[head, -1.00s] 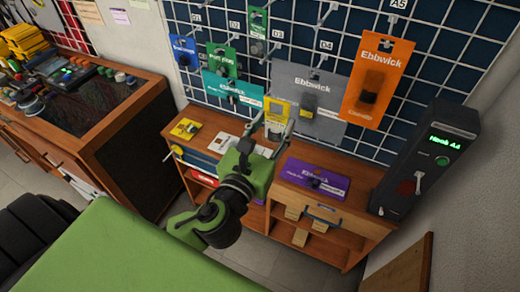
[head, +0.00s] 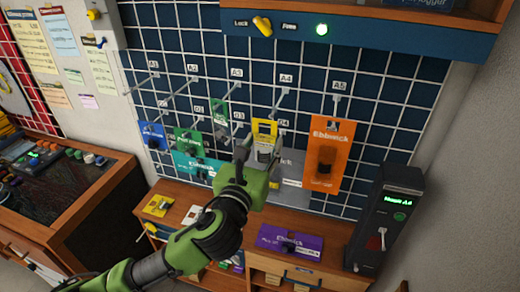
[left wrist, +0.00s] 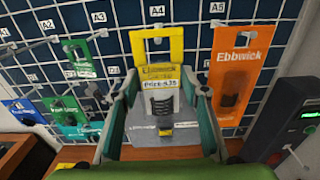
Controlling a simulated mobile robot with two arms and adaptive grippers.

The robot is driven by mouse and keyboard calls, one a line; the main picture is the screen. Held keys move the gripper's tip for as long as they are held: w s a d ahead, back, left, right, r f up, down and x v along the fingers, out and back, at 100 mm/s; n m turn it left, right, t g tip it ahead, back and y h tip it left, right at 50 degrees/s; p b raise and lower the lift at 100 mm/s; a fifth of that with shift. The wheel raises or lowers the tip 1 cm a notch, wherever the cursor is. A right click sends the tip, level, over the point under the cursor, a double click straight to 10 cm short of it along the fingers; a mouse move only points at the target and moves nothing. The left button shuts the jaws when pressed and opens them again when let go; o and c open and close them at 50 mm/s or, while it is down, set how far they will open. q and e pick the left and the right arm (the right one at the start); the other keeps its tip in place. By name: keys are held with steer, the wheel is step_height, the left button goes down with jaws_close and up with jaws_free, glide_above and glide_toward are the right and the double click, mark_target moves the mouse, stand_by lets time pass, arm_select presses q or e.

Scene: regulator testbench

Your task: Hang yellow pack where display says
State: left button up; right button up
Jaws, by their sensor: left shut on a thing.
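My left gripper (head: 258,158) is shut on the yellow pack (head: 265,129), which is upright in front of the pegboard grid. In the left wrist view the yellow pack (left wrist: 174,48) stands between the fingers, its hang hole at the top and a price label on its front. The hook labelled A4 (head: 281,100) is just above and behind the pack's top in the head view. I cannot tell whether the hook and hole meet. The display (head: 398,199) on the dark box shows green text that seems to read "Hook A4". My right gripper is not in view.
An orange pack (head: 322,178) hangs at A5, right of the yellow pack. A grey pack (head: 292,190) hangs below and behind it. Green, blue and teal packs hang to the left. A purple pack (head: 291,239) lies on the wooden counter. A shelf overhangs the top.

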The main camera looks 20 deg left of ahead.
arm_select(q)
steer(key=w+f, duration=0.1)
steer(key=w, duration=0.7)
steer(key=shift+a, duration=0.15)
stand_by(0.6)
stand_by(0.5)
steer(key=o, duration=1.3)
steer(key=shift+c, duration=0.2)
steer(key=shift+s+f, duration=0.1)
